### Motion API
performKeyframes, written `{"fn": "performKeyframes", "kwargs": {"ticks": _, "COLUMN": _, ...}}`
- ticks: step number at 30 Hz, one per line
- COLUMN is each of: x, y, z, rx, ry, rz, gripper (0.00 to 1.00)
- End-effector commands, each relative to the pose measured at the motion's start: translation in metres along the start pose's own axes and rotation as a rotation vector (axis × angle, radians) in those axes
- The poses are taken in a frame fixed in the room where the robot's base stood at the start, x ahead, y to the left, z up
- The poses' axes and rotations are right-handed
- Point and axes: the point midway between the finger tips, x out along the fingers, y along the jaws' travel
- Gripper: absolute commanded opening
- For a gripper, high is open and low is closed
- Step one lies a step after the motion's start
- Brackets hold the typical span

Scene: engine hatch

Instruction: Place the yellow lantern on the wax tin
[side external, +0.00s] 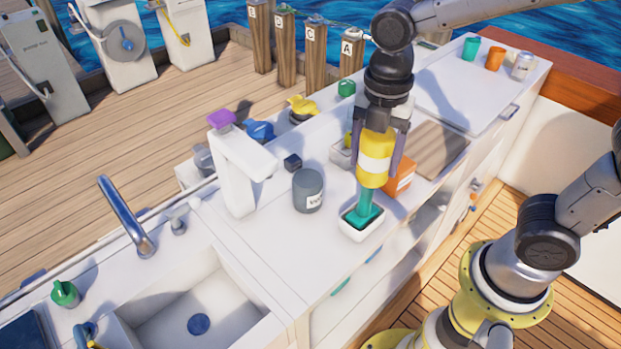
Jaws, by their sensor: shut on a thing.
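The yellow lantern (375,160), a yellow cylinder with a pale band, is upright between the fingers of my gripper (380,165). My gripper is shut on it from above. The wax tin (308,191), a short grey round tin with a white label, stands on the white counter to the left of the lantern. Its top looks bare. The lantern is above a teal object (365,212) in a small white dish (350,231); I cannot tell whether the two touch.
An orange box (400,174) is just right of the lantern. A small dark cube (292,162) is behind the tin. A white post with a purple top (235,170) rises left of the tin. The sink (195,310) is at front left.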

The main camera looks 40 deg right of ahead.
Motion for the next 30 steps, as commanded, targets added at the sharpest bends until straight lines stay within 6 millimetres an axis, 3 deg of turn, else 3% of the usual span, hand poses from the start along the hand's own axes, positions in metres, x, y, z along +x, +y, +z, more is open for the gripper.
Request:
{"fn": "performKeyframes", "kwargs": {"ticks": 4, "x": -0.014, "y": 0.018, "z": 0.025, "rx": 0.059, "ry": 0.0, "rz": 0.0, "gripper": 0.01}}
{"fn": "performKeyframes", "kwargs": {"ticks": 10, "x": -0.006, "y": 0.032, "z": 0.036, "rx": 0.09, "ry": 0.0, "rz": -0.003, "gripper": 0.01}}
{"fn": "performKeyframes", "kwargs": {"ticks": 21, "x": 0.03, "y": 0.111, "z": 0.05, "rx": 0.089, "ry": 0.0, "rz": -0.002, "gripper": 0.01}}
{"fn": "performKeyframes", "kwargs": {"ticks": 30, "x": 0.073, "y": 0.144, "z": 0.056, "rx": 0.089, "ry": 0.0, "rz": -0.001, "gripper": 0.01}}
